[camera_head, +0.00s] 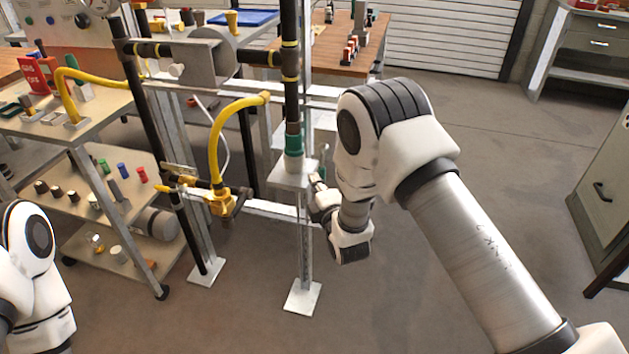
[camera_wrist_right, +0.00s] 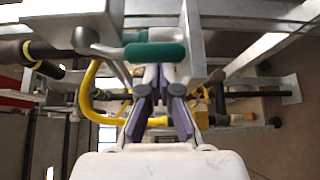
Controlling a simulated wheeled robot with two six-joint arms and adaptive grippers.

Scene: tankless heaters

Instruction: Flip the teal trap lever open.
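The teal lever (camera_wrist_right: 155,52) crosses the upper middle of the right wrist view, running sideways from a grey rounded pivot. In the head view, a teal part (camera_head: 293,144) shows on the dark vertical pipe, just above a pale plate. My right gripper (camera_wrist_right: 159,72) points at the lever, its fingertips close together just below it in the wrist view. I cannot tell whether they touch it. In the head view, my right gripper (camera_head: 318,183) is small and partly hidden beside the pale plate. My left arm shows at the left edge; its gripper is out of view.
A metal frame (camera_head: 305,240) carries the dark pipe (camera_head: 290,60), a yellow hose (camera_head: 217,140) and a yellow valve (camera_head: 222,203). A shelved cart (camera_head: 113,208) with small parts stands at left. The floor right of the frame is clear up to a grey cabinet (camera_head: 607,190).

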